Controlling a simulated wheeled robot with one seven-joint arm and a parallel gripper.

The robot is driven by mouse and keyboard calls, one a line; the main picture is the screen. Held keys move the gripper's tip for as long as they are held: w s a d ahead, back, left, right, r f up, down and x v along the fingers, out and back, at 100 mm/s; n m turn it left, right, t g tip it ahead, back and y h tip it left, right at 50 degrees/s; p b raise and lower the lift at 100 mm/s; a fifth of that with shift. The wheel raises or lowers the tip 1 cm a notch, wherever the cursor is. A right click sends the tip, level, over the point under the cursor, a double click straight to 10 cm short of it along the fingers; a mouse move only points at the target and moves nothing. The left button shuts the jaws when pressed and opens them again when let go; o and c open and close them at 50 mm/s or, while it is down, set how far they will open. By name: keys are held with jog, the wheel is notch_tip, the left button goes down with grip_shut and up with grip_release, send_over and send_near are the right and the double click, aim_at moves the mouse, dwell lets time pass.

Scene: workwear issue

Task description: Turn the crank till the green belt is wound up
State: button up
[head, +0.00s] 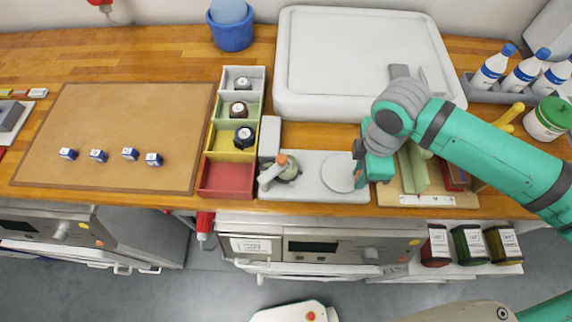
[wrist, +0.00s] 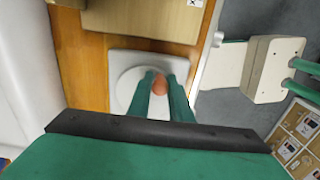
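The winder stands on a pale grey base plate (head: 312,194) at the counter's front edge. A round pale disc (head: 340,172) lies on its right part. On its left part a grey fitting with an orange top (head: 281,160) stands by a small dull green roll (head: 291,172), which looks like the belt; how much is wound I cannot tell. My gripper (head: 358,176) is low over the disc's right edge. In the wrist view its green fingers close on both sides of an orange crank knob (wrist: 159,86) above the disc. My gripper hides this knob in the head view.
Left of the winder is a row of coloured bins (head: 226,180), some holding dark rolls. A large white tray (head: 360,107) lies behind. A tan tray (head: 398,187) with green and red items is close on the right. The brown mat (head: 110,115) holds several small blue blocks.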

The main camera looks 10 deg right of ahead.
jog(key=shift+f, duration=0.15)
dwell(0.3)
jog(key=shift+w+d, duration=0.55)
jog(key=shift+w, duration=0.3)
jog(key=shift+w+d, duration=0.35)
jog(key=shift+w, duration=0.55)
jog(key=o, duration=0.6)
jog(key=shift+o, duration=0.2)
jog(key=shift+s, duration=0.1)
notch_tip(320, 180, up, 8)
jog(key=shift+w+a, duration=0.1)
jog(key=shift+w, duration=0.1)
